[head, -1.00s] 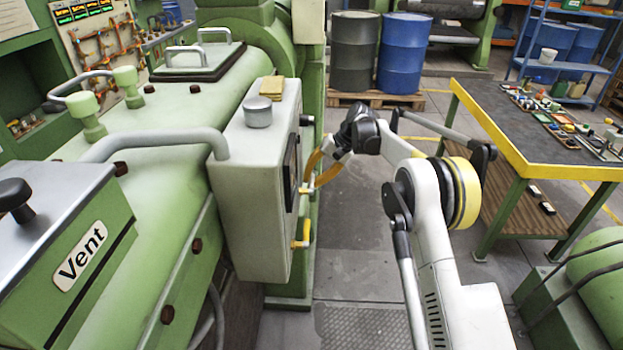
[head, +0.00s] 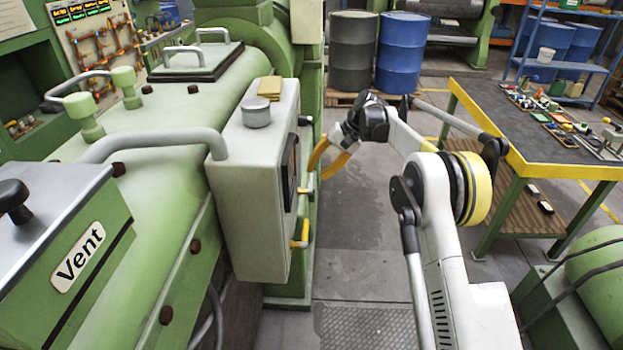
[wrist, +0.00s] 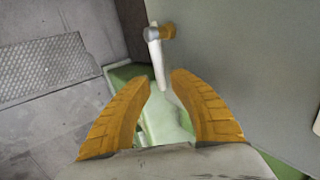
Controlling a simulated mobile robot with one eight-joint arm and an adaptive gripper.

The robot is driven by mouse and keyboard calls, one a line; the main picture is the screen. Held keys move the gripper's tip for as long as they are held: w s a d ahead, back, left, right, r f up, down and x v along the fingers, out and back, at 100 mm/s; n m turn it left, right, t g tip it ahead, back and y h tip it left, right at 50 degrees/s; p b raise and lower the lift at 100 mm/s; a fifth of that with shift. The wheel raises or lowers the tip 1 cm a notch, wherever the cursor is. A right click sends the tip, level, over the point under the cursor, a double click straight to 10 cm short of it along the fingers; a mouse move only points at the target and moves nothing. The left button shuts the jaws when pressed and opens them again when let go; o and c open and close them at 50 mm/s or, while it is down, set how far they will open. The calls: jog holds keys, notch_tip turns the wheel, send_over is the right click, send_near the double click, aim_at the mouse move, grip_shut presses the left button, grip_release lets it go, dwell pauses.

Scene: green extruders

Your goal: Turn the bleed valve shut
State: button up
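A small valve shows in the wrist view: a brass stub (wrist: 167,32) comes out of a grey panel, and a pale lever (wrist: 156,62) hangs from it toward my fingers. My gripper (wrist: 160,82) has yellow ribbed fingers that are apart, with nothing between them. The lever's lower end is near the gap between the fingertips. In the head view my gripper (head: 318,172) is to the right of the grey box. Two yellow fittings show on that side of the box, an upper one (head: 305,190) and a lower one (head: 301,236). I cannot tell which is the valve in the wrist view.
The grey box (head: 245,190) stands against the green machine (head: 160,185) on the left. A workbench (head: 530,125) with small parts is at right, and drums (head: 404,52) stand behind. The floor (head: 360,230) between is clear.

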jog(key=v, duration=0.8)
jog(key=s+d+r+t+h+b, duration=0.1)
jog(key=s+d+r, duration=0.25)
jog(key=s, duration=0.35)
jog(key=s+d+r+t+h+b, duration=0.1)
jog(key=s+d+r+t, duration=0.1)
jog(key=s+r, duration=0.35)
jog(key=s+d+r+t+h+b, duration=0.1)
jog(key=s+d+r+h, duration=0.15)
jog(key=s, duration=0.55)
jog(key=s+d+f+t, duration=0.1)
jog(key=s+d+f, duration=0.1)
jog(key=s, duration=0.5)
jog(key=s+d+f+t+h+b, duration=0.1)
jog(key=s+d+f, duration=0.1)
jog(key=s+f, duration=0.3)
jog(key=s+d+f+t+h, duration=0.1)
jog(key=s+f, duration=0.3)
jog(key=s, duration=0.6)
jog(key=shift+s+d+f+t+b, duration=0.2)
jog(key=shift+s+d+t+b, duration=0.15)
jog(key=shift+d, duration=0.5)
